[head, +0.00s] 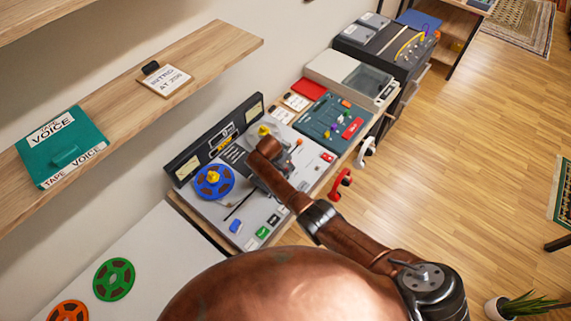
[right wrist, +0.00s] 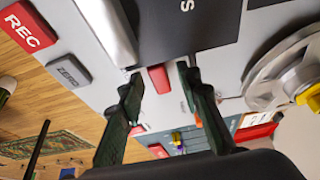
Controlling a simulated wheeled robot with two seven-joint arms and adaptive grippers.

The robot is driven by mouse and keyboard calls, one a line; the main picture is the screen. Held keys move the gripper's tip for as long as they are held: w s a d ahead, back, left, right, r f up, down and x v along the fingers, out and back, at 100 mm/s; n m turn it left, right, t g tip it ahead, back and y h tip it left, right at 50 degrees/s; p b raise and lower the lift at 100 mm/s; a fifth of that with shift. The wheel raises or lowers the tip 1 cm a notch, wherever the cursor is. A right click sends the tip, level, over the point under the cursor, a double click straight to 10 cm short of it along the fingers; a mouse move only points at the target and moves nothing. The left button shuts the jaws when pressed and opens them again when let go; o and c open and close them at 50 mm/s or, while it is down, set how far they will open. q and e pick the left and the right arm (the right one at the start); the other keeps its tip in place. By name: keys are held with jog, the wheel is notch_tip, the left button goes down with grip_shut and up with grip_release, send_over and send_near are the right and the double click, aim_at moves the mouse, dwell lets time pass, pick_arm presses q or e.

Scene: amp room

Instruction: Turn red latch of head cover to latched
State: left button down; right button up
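The red latch (right wrist: 160,78) shows in the right wrist view as a small red block on the grey tape deck, just beside the edge of a black cover (right wrist: 195,25) with a white letter on it. My right gripper (right wrist: 160,82) is open, with one dark finger on each side of the latch. Contact between fingers and latch cannot be told. In the head view my brown right arm reaches over the tape deck (head: 213,213) and hides part of its middle, and I cannot make out the fingers clearly there. My left gripper is not in view.
A red REC button (right wrist: 32,26) and a grey ZERO button (right wrist: 68,72) lie left of the fingers in the wrist view. A metal reel (right wrist: 285,80) is close on the right. The deck carries a blue reel (head: 205,187); a shelf (head: 213,50) overhangs behind.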

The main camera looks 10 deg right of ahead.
jog(key=v, duration=1.2)
jog(key=shift+f, duration=0.1)
